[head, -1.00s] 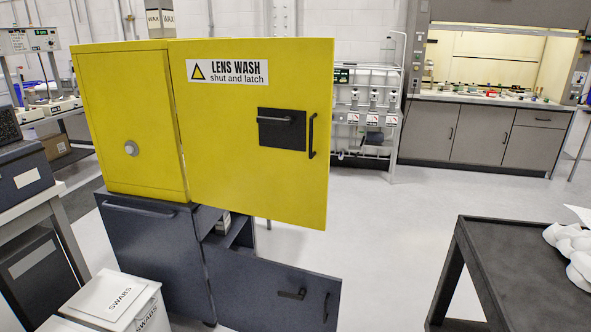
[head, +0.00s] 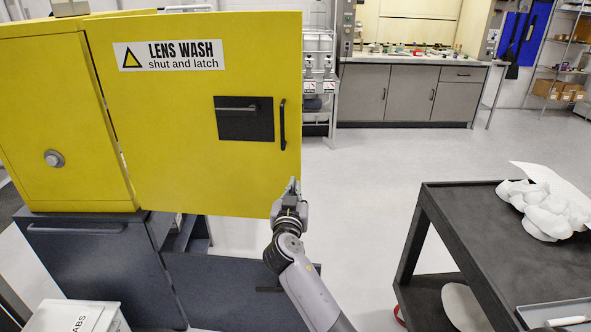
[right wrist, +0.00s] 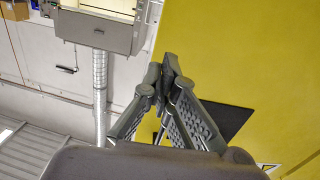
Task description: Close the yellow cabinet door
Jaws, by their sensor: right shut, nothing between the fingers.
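The yellow cabinet (head: 50,120) stands at the left in the head view, on a dark blue lower cabinet. Its right-hand door (head: 180,150), labelled "LENS WASH shut and latch", stands swung open towards the right. It carries a black latch plate (head: 244,126) and a black vertical handle (head: 283,124). My right gripper (head: 293,188) is shut and empty at the door's lower right corner. In the right wrist view, the shut fingertips (right wrist: 168,65) overlap the edge of the yellow door (right wrist: 240,60); I cannot tell whether they touch. My left gripper is not in view.
The lower dark blue cabinet's door (head: 235,285) is also open, below the yellow door and behind my right arm. A black cart (head: 480,235) with white cloths (head: 545,208) stands at the right. Grey floor lies clear between them. A white swabs box (head: 75,315) is at the lower left.

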